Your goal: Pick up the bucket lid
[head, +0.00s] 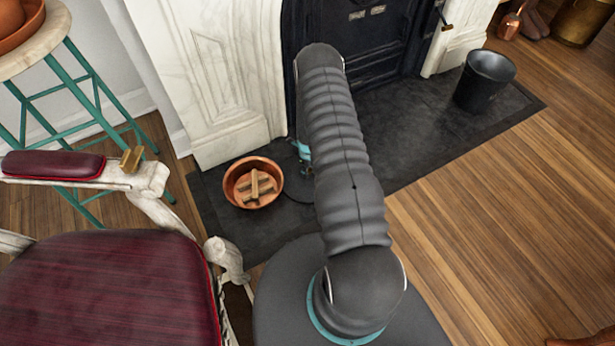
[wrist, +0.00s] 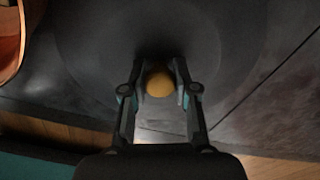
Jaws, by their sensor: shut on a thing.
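The bucket lid (wrist: 95,55) is a broad dark grey disc with a round, brass-coloured knob (wrist: 159,86) at its middle. My gripper (wrist: 160,76) is shut on this knob, one finger on each side. In the head view a small part of the lid (head: 297,187) shows just right of a copper-coloured bowl; my arm hides the rest and most of the gripper. I cannot tell whether the lid touches the hearth. A dark bucket (head: 484,84) stands upright with an open top on the right of the hearth.
The copper-coloured bowl (head: 233,188) with wooden pieces stands close left of the lid. A red-cushioned chair (head: 110,290) and a teal-legged stool (head: 90,85) are at left. The marble fireplace (head: 215,70) is behind. The hearth (head: 415,130) between my arm and the bucket is clear.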

